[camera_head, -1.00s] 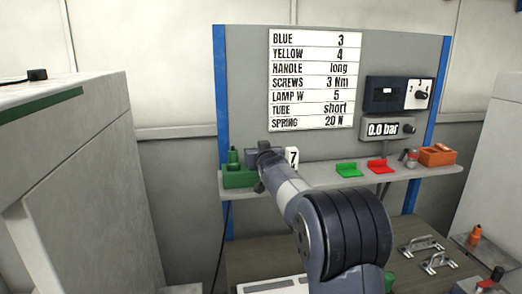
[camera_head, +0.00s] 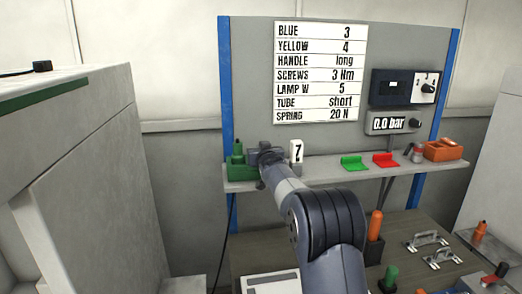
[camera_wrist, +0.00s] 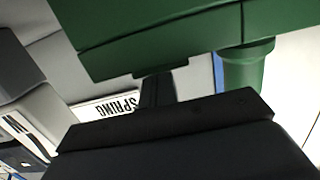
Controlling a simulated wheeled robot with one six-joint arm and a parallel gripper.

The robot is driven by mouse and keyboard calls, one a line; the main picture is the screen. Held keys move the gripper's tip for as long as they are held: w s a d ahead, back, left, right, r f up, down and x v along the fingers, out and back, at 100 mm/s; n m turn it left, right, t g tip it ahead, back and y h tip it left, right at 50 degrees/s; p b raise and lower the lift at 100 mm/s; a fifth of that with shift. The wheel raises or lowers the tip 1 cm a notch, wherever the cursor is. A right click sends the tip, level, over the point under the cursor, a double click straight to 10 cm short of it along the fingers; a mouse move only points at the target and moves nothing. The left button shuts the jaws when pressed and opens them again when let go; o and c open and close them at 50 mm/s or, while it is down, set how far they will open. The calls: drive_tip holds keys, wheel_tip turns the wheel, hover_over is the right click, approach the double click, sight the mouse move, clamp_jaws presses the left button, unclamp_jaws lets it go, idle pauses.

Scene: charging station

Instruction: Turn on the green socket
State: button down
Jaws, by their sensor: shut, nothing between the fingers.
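The green socket (camera_head: 240,172) is a green box with a round upright part, at the left end of the grey shelf. My gripper (camera_head: 262,155) is at the box's right side, close to it. In the wrist view the green box (camera_wrist: 150,35) fills the top, with a green cylinder (camera_wrist: 246,66) to its right. The dark fingers (camera_wrist: 156,88) are shut and empty, with their tip at the box's lower edge. I cannot tell whether they touch it. My gripper hides part of the box in the head view.
A label board (camera_head: 320,72) hangs above. Tools and handles lie on the bench below.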

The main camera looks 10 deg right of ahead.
drive_tip(key=shift+f, duration=0.1)
drive_tip(key=shift+w+f+b, duration=0.15)
drive_tip(key=shift+f+b, duration=0.15)
drive_tip(key=shift+f, duration=0.15)
drive_tip(key=shift+w+r, duration=0.15)
drive_tip(key=shift+s, duration=0.25)
drive_tip(key=s+r+b, duration=0.1)
drive_tip(key=s+b, duration=0.3)
drive_tip(key=s, duration=0.6)
drive_tip(key=shift+s, duration=0.15)
